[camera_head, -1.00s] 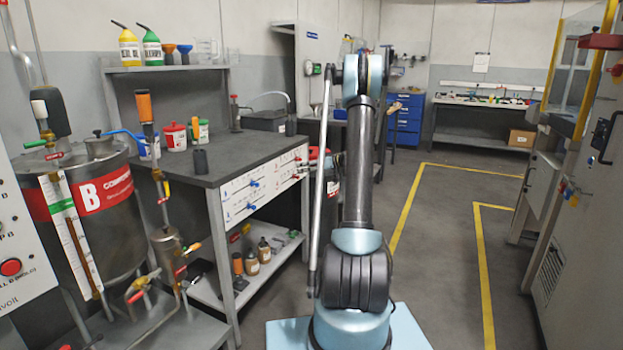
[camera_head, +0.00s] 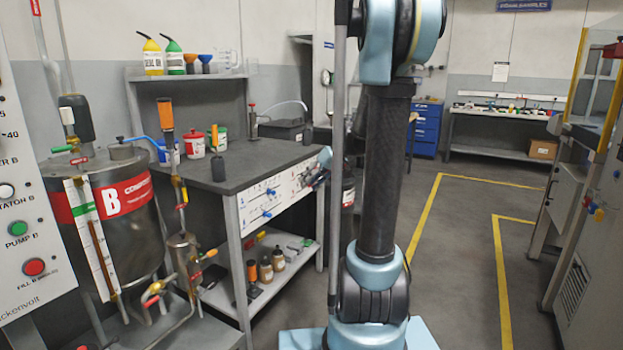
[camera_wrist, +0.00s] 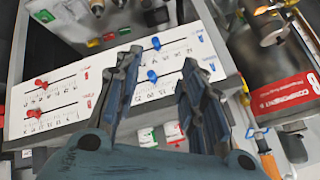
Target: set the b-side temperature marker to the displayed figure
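A white panel (camera_head: 290,186) on the front of the grey workbench carries slotted scales with blue and red sliding markers. In the wrist view the panel (camera_wrist: 110,86) is rotated. It shows an upper blue marker (camera_wrist: 156,43), a lower blue marker (camera_wrist: 152,76) and two red markers (camera_wrist: 41,84) at the left. The small print is too blurred to read. My gripper (camera_wrist: 162,60) is open and empty, its fingers spread in front of the blue-marker half; the gap to the panel cannot be judged. In the head view the gripper (camera_head: 319,170) is at the panel's right end, partly behind my arm.
The steel B tank (camera_head: 125,235) with a red label and a level scale (camera_head: 95,230) stands left of the bench. A control box (camera_head: 28,200) with buttons is at the far left. Bottles (camera_head: 265,268) stand on the lower shelf. Open floor (camera_head: 455,260) lies to the right.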

